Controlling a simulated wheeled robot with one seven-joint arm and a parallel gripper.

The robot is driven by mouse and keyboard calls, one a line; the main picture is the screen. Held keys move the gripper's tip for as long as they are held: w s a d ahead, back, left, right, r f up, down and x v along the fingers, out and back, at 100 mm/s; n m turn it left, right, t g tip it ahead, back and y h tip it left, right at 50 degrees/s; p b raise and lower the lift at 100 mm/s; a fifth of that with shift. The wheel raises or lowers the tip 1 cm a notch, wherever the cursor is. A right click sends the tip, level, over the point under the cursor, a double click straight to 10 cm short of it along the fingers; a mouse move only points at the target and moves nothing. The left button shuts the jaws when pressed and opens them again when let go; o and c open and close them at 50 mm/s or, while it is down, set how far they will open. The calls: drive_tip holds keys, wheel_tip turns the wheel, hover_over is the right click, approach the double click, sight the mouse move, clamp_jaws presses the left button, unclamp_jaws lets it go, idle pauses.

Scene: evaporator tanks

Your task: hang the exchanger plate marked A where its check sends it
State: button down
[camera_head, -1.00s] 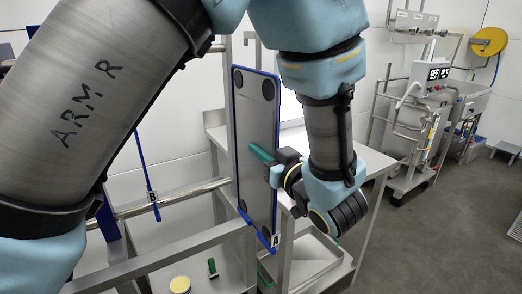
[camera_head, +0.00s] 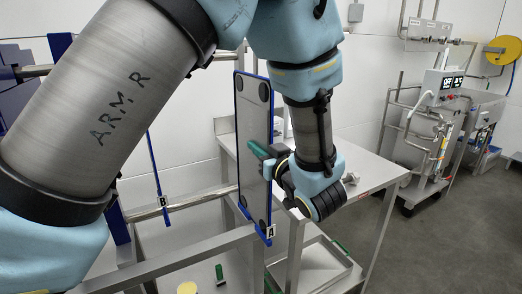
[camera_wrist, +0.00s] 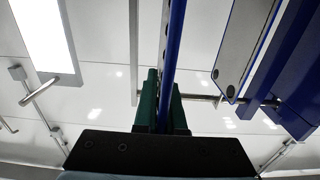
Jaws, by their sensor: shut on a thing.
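Exchanger plate A (camera_head: 253,130) is a grey sheet with a blue edge, dark round pads at its corners and an "A" tag at its lower corner. It hangs upright in my gripper (camera_head: 262,152), whose green jaws are shut on its right edge. In the wrist view the plate is an edge-on blue strip (camera_wrist: 174,50) between the green fingers (camera_wrist: 160,110). Its lower end is near the steel frame; contact cannot be told. A thin blue plate edge tagged B (camera_head: 163,201) stands left, by the horizontal rail (camera_head: 200,199).
A steel table (camera_head: 370,172) with a lower shelf stands behind and right of plate A. A frame beam (camera_head: 190,255) crosses in front. A tank unit with an "OFF" display (camera_head: 445,84) stands at far right.

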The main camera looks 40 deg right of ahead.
drive_tip(key=w+d+f+b, duration=0.1)
drive_tip(key=w+d+b, duration=0.1)
drive_tip(key=w, duration=2.1)
drive_tip(key=shift+d+f+b, duration=0.2)
drive_tip(key=shift+d+b, duration=0.2)
drive_tip(key=shift+b, duration=0.05)
idle(1.2)
drive_tip(key=c, duration=0.9)
unclamp_jaws()
drive_tip(key=shift+f, duration=0.1)
drive_tip(key=shift+s, duration=0.1)
